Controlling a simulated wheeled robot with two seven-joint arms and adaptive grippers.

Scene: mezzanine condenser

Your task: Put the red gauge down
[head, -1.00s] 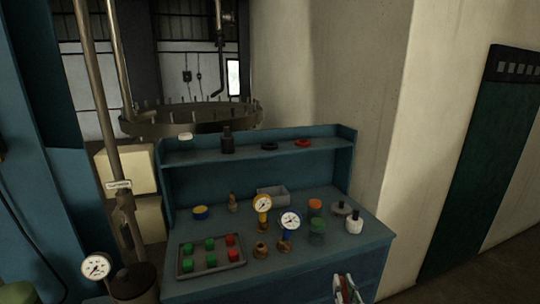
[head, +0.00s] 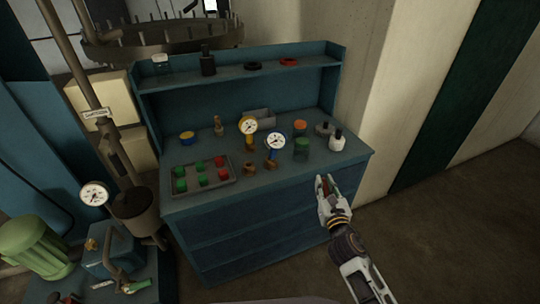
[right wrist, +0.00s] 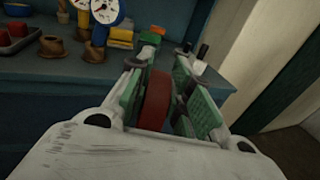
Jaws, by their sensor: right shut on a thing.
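My right gripper (head: 326,186) is in front of the blue workbench's right front corner in the head view. A yellow gauge (head: 248,126) and a blue gauge (head: 275,142) stand on the bench top. My left gripper is not in view.
The bench's front strip is mostly bare. A pipe with a gauge (head: 94,194) stands left.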

